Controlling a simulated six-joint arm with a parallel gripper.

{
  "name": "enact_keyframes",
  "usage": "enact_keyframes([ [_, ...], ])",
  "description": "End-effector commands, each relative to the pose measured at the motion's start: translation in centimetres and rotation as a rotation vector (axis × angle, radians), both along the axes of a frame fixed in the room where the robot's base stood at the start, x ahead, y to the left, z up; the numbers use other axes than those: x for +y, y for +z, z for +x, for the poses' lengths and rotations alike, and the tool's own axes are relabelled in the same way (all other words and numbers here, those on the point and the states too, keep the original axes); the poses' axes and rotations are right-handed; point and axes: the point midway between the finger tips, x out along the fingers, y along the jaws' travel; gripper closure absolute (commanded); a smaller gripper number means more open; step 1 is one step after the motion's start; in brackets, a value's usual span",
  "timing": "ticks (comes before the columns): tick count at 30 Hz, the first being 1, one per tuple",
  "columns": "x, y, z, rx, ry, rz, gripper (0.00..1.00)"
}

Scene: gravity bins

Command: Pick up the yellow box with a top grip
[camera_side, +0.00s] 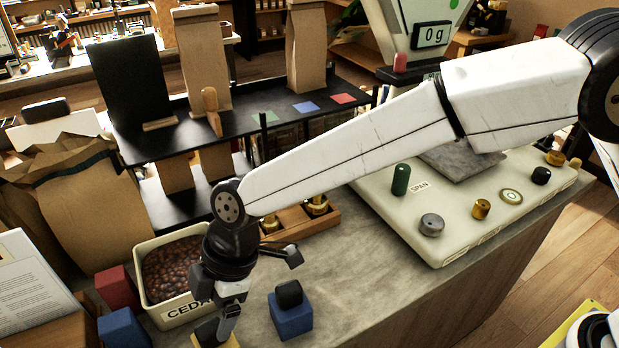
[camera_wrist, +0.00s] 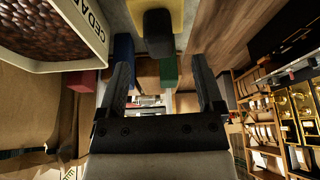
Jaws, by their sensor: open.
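The yellow box (camera_side: 228,341) sits at the bottom edge of the side view, just in front of the CEDAR bin, partly hidden by my gripper. In the wrist view the yellow box (camera_wrist: 176,14) is at the top, with a dark knob (camera_wrist: 157,32) on it. My gripper (camera_side: 229,318) points down at the box in the side view; I cannot tell whether it touches. In the wrist view my gripper (camera_wrist: 165,82) has its two fingers spread apart, with nothing held between them.
The CEDAR bin (camera_side: 180,317) of brown beans stands close behind. A blue box with a black knob (camera_side: 291,318) is to the right. A red box (camera_side: 117,288) and another blue box (camera_side: 123,328) are left.

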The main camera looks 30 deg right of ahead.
Motion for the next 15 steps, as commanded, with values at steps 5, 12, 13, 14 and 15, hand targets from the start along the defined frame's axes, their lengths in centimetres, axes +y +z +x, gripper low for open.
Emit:
enact_keyframes([
  [5, 0.8, -1.8, -0.1, 0.002, 0.002, -0.002, 0.15],
  [12, 1.7, -3.8, -0.1, 0.000, 0.001, -0.002, 0.15],
  [13, 1.8, -4.0, -0.1, 0.001, 0.000, -0.002, 0.15],
  [14, 1.8, -4.1, -0.1, 0.001, 0.000, -0.002, 0.15],
  [15, 1.9, -4.2, -0.1, 0.000, 0.000, -0.001, 0.15],
])
